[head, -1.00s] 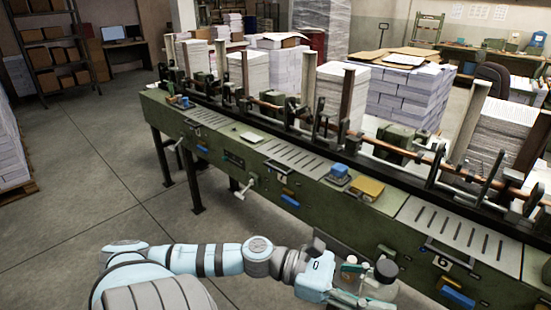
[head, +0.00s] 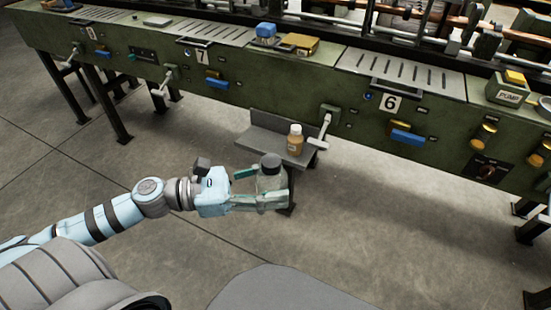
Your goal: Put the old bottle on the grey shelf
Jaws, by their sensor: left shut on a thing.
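The old bottle (head: 271,183), clear with a dark round cap, is in my left gripper (head: 262,188). The gripper comes in from the left, and its teal fingers are shut on the bottle's sides. The bottle is upright and held in front of the grey shelf (head: 262,142), which is mounted low on the front of the green machine. In the picture the bottle overlaps the shelf's lower front; I cannot tell the exact gap. A small brown bottle (head: 295,140) with a pale cap stands on the right part of the shelf. My right gripper is not in view.
The long green machine (head: 230,85) crosses the view behind the shelf. A lever handle (head: 322,128) sticks out just right of the small bottle. A blue handle (head: 407,137) is farther right. The shelf's left part is bare. Open floor lies in front.

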